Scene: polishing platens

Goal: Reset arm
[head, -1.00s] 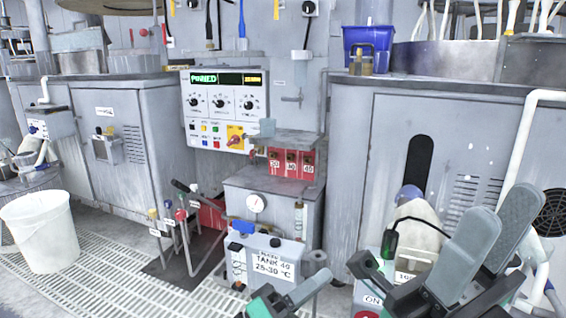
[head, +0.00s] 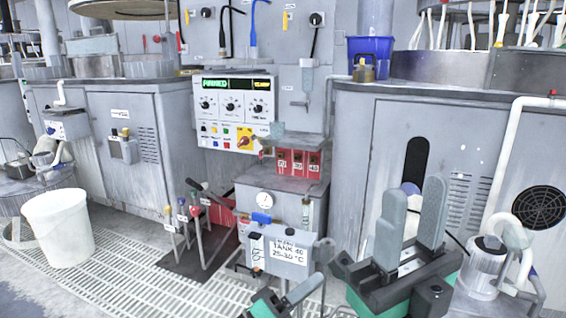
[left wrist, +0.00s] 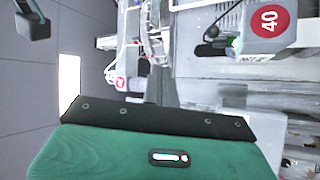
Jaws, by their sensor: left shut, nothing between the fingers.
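My left gripper (head: 308,287) is at the bottom centre of the head view, in front of the grey tank box labelled "TANK 40 25-30 °C" (head: 283,250). Its fingers are shut and empty; the left wrist view shows them together (left wrist: 161,85) beyond the green gripper body. My right gripper (head: 412,212) is at the lower right of the head view. Its two grey fingers point up and stand apart, with nothing between them. It is in front of the large grey cabinet and partly hides it.
A control panel (head: 233,135) stands behind red numbered blocks (head: 298,162). Several levers (head: 190,232) rise left of the tank box. A white bucket (head: 58,228) stands on the left floor. A white pipe (head: 497,165) and clear jar (head: 482,272) are at the right. Grating floor at lower left is free.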

